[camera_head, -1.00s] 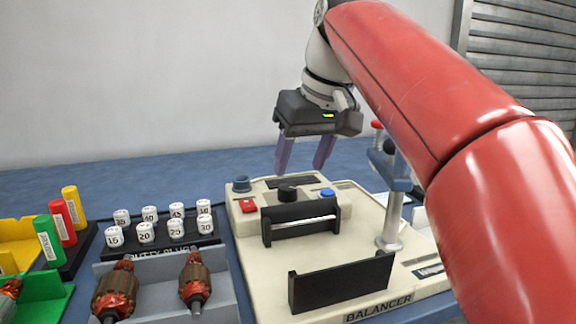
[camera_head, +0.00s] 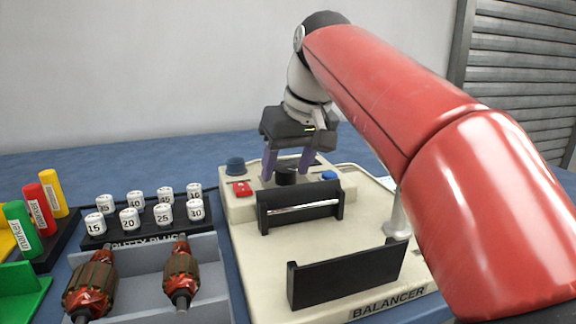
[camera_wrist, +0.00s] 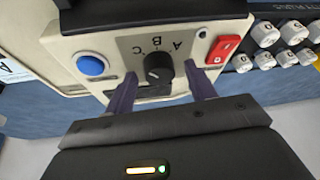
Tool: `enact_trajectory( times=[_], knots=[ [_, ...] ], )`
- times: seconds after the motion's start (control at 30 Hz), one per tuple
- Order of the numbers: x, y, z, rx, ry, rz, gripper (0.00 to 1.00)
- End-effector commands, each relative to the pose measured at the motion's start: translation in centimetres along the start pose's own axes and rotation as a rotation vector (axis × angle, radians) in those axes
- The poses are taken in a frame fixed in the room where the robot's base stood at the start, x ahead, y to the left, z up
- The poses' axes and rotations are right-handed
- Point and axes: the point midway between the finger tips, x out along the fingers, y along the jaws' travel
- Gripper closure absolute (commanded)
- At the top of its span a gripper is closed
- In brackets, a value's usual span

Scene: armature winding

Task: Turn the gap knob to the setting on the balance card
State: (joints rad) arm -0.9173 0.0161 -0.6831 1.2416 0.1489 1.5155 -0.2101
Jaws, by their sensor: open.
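The gap knob is a black round knob (camera_head: 287,176) on the raised back part of the cream balancer (camera_head: 262,268). In the wrist view the knob (camera_wrist: 158,67) sits on a grey plate marked A, B and C. A light mark shows on the knob, but I cannot tell which letter it points at. My gripper (camera_head: 287,178) is open, pointing down, with one purple finger on each side of the knob. In the wrist view the fingers (camera_wrist: 160,80) are apart from the knob with gaps on both sides. A white card edge (camera_wrist: 12,70) shows at the left; its text is unreadable.
A red switch (camera_head: 242,188) and a blue button (camera_head: 328,175) flank the knob. Black brackets (camera_head: 345,275) stand in front. A putty plug rack (camera_head: 100,240) and a grey tray with two armatures (camera_head: 214,270) lie left.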

Motion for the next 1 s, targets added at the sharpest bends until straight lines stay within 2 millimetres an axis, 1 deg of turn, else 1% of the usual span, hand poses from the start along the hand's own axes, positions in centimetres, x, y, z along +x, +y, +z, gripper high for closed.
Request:
enact_trajectory(
  times=[0.13, 0.17, 0.4, 0.5, 0.77, 1.0],
  knots=[
    [-0.03, 0.0, -0.01, 0.0, 0.0, 0.0, 0.45],
    [-0.03, 0.0, -0.01, 0.0, 0.0, 0.0, 0.47],
    [-0.05, 0.0, -0.02, 0.0, 0.0, 0.0, 0.79],
    [-0.05, -0.01, -0.02, 0.0, 0.0, 0.0, 0.89],
    [-0.07, -0.04, -0.02, 0.027, 0.002, 0.011, 0.9],
    [-0.09, -0.08, -0.03, 0.141, 0.009, 0.058, 0.9]
  ],
)
